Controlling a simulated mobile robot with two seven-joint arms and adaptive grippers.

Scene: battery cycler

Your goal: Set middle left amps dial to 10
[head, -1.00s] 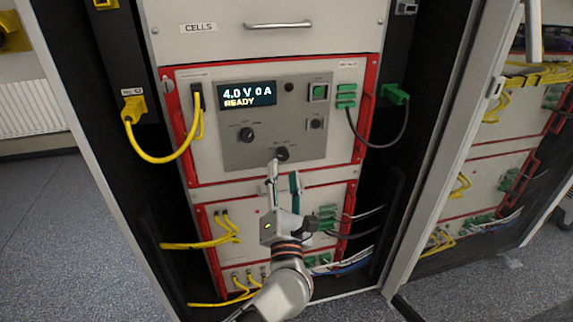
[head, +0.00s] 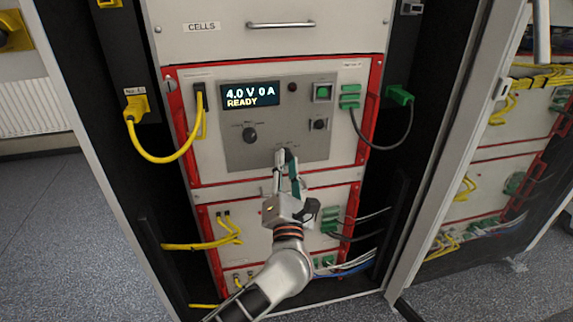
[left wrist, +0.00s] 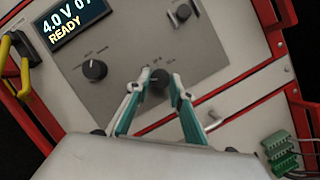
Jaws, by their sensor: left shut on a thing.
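The amps dial (left wrist: 159,79) is a black knob low on the grey control panel (head: 237,156). In the left wrist view it sits between the fingertips of my left gripper (left wrist: 160,82), which is shut on it. In the head view my left gripper (head: 287,158) reaches up to the panel from below and hides the dial. The display (head: 250,95) reads 4.0 V 0 A READY. The dial's pointer and scale marks are too small to read. My right gripper is not in view.
Another black dial (head: 250,135) is to the left on the same panel. A green button (head: 322,92) and a black switch (head: 318,125) are at its right. Yellow cables (head: 165,158) hang at the left and a black cable (head: 385,147) at the right.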

